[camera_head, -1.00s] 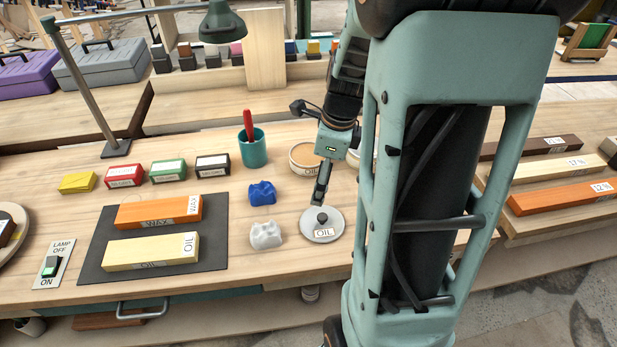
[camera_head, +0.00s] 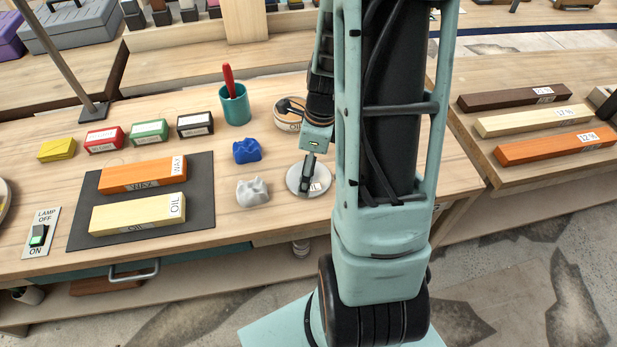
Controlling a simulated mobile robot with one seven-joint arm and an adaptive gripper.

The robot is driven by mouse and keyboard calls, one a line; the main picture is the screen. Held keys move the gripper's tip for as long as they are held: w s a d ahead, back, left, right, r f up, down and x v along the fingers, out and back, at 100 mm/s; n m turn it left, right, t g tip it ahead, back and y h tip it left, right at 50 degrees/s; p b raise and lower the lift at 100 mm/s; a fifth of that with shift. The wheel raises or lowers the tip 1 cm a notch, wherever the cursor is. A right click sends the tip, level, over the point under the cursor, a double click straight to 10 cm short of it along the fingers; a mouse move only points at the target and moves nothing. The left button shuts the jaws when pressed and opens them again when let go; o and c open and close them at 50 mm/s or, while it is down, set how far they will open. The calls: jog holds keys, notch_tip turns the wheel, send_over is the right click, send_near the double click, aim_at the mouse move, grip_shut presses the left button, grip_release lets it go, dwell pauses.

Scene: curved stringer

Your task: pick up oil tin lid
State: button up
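The oil tin lid (camera_head: 297,178) is a round, light grey disc lying on the wooden workbench, right of the grey cloth. Its label is partly hidden, and its dark knob is covered by my gripper. My gripper (camera_head: 305,187) points down over the middle of the lid, with its dark fingers at the knob. I cannot tell whether the fingers are closed on the knob or apart around it. An open round tin (camera_head: 287,122) with tan contents stands behind the lid, partly hidden by my arm.
A blue cloth (camera_head: 246,151) and a light grey cloth (camera_head: 252,192) lie just left of the lid. A teal cup (camera_head: 236,108) with a red-handled tool stands behind. A dark mat (camera_head: 205,212) carries the orange wax and pale oil blocks. Bare bench lies in front of the lid.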

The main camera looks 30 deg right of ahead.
jog(key=shift+a+f, duration=0.1)
jog(key=shift+f, duration=0.7)
jog(key=c, duration=1.5)
jog(key=shift+s, duration=0.1)
jog(key=c, duration=0.6)
jog(key=shift+c, duration=0.3)
